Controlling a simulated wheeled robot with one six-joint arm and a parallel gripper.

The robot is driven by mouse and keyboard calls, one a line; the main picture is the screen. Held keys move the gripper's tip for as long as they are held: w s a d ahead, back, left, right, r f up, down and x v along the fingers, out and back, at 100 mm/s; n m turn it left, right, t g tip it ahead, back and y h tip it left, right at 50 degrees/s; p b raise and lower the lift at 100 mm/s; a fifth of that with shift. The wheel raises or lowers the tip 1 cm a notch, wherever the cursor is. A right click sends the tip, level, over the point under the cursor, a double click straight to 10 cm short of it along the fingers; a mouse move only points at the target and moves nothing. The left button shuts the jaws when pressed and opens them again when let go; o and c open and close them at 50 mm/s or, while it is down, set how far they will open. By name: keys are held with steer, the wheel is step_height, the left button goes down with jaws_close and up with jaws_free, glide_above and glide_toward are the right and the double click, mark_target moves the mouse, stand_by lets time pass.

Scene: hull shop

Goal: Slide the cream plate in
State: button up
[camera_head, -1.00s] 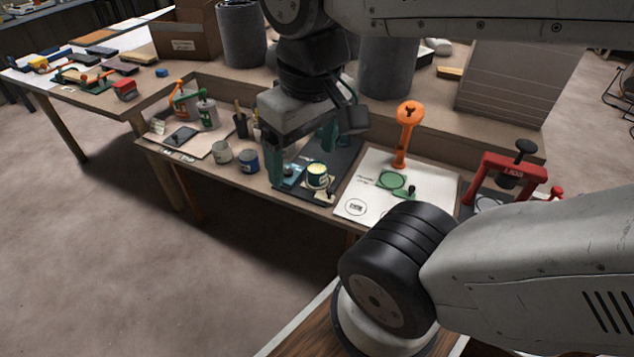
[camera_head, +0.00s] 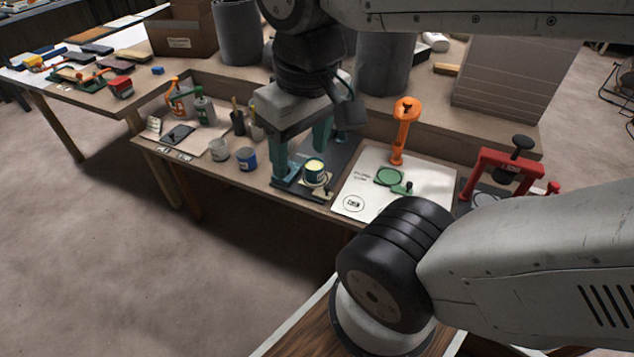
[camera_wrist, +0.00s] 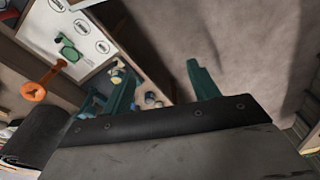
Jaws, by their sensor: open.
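A small cream plate (camera_head: 321,190) shows under a tin with a pale yellow top (camera_head: 315,170), at the front of a dark mat. A teal piece (camera_head: 285,178) is just left of the tin. My gripper (camera_head: 301,163) has teal fingers, apart and empty, hanging over this mat. One finger overlaps the teal piece in the head view, so I cannot tell if they touch. In the wrist view the gripper (camera_wrist: 158,72) is open, with the tin (camera_wrist: 117,76) beside the left finger. That finger partly hides the teal piece.
Right of the mat is a white board (camera_head: 362,195) with an orange upright tool (camera_head: 404,130) and a green round clamp (camera_head: 389,178). A red press (camera_head: 500,172) stands farther right.

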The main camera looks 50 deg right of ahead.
steer(key=shift+d+f+m, duration=0.2)
steer(key=shift+d+m, duration=0.1)
steer(key=shift+d, duration=0.05)
steer(key=shift+c, duration=1.3)
steer(key=m+y, duration=0.4)
steer(key=m, duration=1.9)
glide_toward(327, 186)
steer(key=f, duration=0.2)
steer(key=shift+t, duration=0.3)
steer(key=x, duration=0.6)
steer(key=shift+a+f, duration=0.3)
steer(key=shift+a, duration=0.15)
